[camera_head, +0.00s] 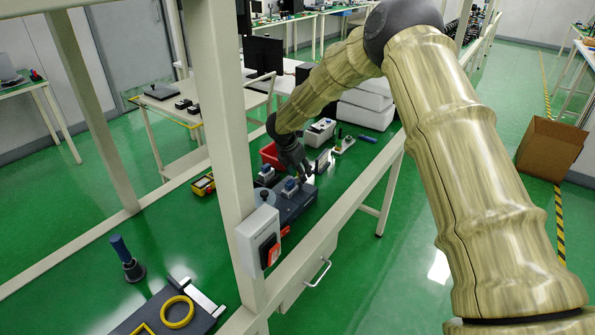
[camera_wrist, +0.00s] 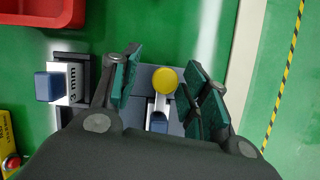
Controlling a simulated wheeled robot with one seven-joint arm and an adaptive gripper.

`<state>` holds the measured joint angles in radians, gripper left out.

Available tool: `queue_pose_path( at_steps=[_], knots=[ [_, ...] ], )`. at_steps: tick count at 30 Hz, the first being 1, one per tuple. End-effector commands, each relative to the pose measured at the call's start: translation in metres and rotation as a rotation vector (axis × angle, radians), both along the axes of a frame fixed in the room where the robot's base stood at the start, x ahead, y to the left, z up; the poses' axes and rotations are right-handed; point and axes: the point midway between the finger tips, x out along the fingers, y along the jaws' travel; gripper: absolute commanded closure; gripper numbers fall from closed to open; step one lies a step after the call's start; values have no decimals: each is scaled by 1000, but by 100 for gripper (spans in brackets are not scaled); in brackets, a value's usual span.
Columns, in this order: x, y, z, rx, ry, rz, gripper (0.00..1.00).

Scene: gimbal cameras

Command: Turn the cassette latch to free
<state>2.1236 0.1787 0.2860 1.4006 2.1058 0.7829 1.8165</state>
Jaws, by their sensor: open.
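My gripper (camera_head: 299,172) reaches down over a dark grey fixture (camera_head: 298,207) on the green bench. In the wrist view my gripper (camera_wrist: 161,66) is open, with one green-padded finger on each side of a round yellow knob (camera_wrist: 165,80). My palm hides the lower part of the fixture.
A block with a "3 mm" label (camera_wrist: 72,84) and a blue end stands left of the fingers. A red bin (camera_wrist: 38,10) lies at upper left and a yellow device (camera_wrist: 8,145) at lower left. A white post (camera_head: 222,130) with a switch box (camera_head: 257,240) stands near the arm.

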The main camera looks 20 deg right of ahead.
Motion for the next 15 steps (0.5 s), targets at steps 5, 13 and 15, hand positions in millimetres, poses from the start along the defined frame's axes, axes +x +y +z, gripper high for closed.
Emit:
queue_pose_path(
  at_steps=[5, 13, 15],
  knots=[
    [2, -1, -2, 0, 3, -2, 65],
    [8, -1, -11, -1, 12, -2, 100],
    [8, -1, -12, -2, 13, -2, 100]
  ],
)
